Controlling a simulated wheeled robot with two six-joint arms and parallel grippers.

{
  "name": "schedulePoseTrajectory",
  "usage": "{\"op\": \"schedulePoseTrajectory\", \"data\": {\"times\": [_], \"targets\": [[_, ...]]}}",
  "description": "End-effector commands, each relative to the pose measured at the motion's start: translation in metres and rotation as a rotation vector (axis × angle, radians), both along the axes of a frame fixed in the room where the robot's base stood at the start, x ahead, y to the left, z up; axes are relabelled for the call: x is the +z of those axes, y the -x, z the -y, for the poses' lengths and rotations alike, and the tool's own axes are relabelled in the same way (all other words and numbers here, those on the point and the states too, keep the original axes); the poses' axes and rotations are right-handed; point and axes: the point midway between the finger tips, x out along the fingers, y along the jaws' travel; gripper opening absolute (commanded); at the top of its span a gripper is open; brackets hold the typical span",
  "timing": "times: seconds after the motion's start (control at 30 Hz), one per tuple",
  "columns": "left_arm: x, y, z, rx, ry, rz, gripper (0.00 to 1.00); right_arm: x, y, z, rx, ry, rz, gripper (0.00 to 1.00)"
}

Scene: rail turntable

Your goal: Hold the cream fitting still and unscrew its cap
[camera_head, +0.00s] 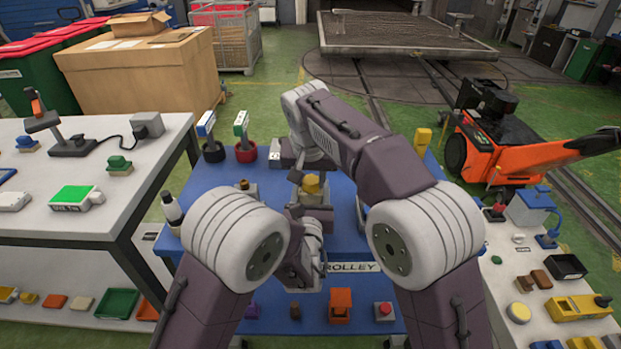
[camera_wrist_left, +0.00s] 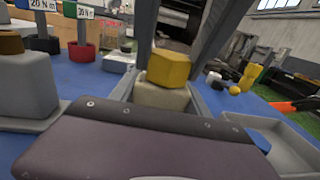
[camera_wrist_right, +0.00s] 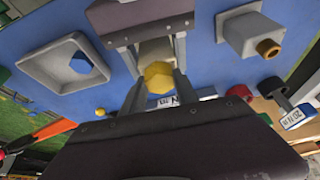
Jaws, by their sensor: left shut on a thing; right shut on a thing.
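The cream fitting (camera_wrist_left: 160,96) stands upright on the blue trolley, with its yellow faceted cap (camera_wrist_left: 168,66) on top. The cap also shows in the head view (camera_head: 311,183) and the right wrist view (camera_wrist_right: 158,76). My left gripper (camera_wrist_left: 160,92) is shut on the fitting's body, one finger on each side. My right gripper (camera_wrist_right: 159,88) comes from above and is shut on the cap, its fingers on opposite sides. The fitting's lower part is hidden behind my left gripper in the left wrist view.
A grey block with a brown cap (camera_wrist_right: 240,36) stands near the fitting. A grey tray (camera_wrist_right: 62,73) holds a blue piece. White tables flank the trolley.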

Motion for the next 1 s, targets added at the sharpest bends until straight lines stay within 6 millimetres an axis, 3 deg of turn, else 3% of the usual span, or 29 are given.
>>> {"op": "schedulePoseTrajectory", "data": {"times": [0.13,0.43,0.8,1.0], "targets": [[0.0002,0.0001,0.0,0.0,0.0,0.0,0.0,0.0001,-0.0004,0.0007,0.038,-0.002,0.0,0.0],[0.0002,0.0001,0.0002,0.0,0.0,0.001,0.0,-0.0002,-0.0011,0.0034,0.477,-0.003,0.0,0.0],[0.0003,0.0001,0.0001,0.0,0.0,0.001,0.0,-0.0005,-0.0011,0.0032,0.548,0.0,-0.001,0.0],[0.0004,0.0001,0.0002,0.0,0.0,0.001,0.0,-0.0009,-0.0034,0.0052,0.867,-0.002,0.0,0.0]]}}
